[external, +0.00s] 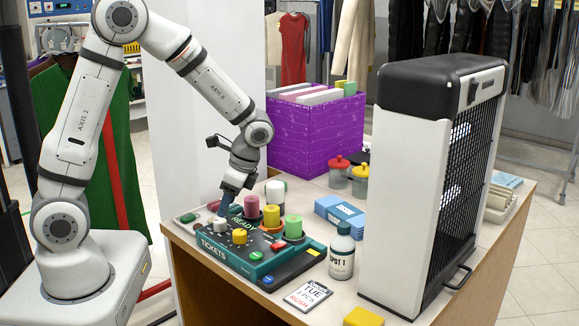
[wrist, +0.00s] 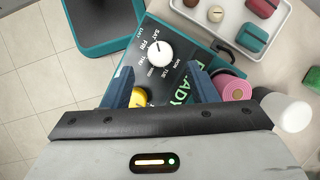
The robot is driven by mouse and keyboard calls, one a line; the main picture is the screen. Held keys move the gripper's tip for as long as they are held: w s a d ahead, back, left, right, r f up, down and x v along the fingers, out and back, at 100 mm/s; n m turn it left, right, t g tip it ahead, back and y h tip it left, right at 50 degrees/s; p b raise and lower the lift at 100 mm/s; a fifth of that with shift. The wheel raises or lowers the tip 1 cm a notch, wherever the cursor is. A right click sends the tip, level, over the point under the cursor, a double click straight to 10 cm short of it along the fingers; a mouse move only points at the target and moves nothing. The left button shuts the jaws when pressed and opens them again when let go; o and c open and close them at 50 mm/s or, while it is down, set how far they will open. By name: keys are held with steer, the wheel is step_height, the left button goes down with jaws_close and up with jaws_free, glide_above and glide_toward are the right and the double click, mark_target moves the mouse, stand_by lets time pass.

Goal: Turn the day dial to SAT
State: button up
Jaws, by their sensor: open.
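The day dial (wrist: 158,52) is a round white knob on a dark teal panel marked READY, with day words including SAT, FRI and THU printed around its left side. Its pointer is too small to read. In the external view the white dial (external: 219,225) sits on the green TICKETS box (external: 237,262). My gripper (wrist: 162,80) is open, its two blue fingers apart, with the dial showing just beyond and between them. I see no contact. In the external view my gripper (external: 228,203) points down just above the dial. A yellow knob (wrist: 138,98) is partly hidden by the left finger.
A bottle (external: 342,252) and a tall black-and-white appliance (external: 390,190) stand right. A card (external: 308,294) reading TUE and RUSH lies in front.

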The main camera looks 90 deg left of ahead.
mark_target(220, 220)
steer(key=x, duration=0.5)
steer(key=shift+f, duration=0.25)
steer(key=c, duration=1)
steer(key=shift+n, duration=0.7)
steer(key=o, duration=1)
steer(key=v, duration=0.7)
steer(key=shift+a+r, duration=0.15)
steer(key=shift+r, duration=0.3)
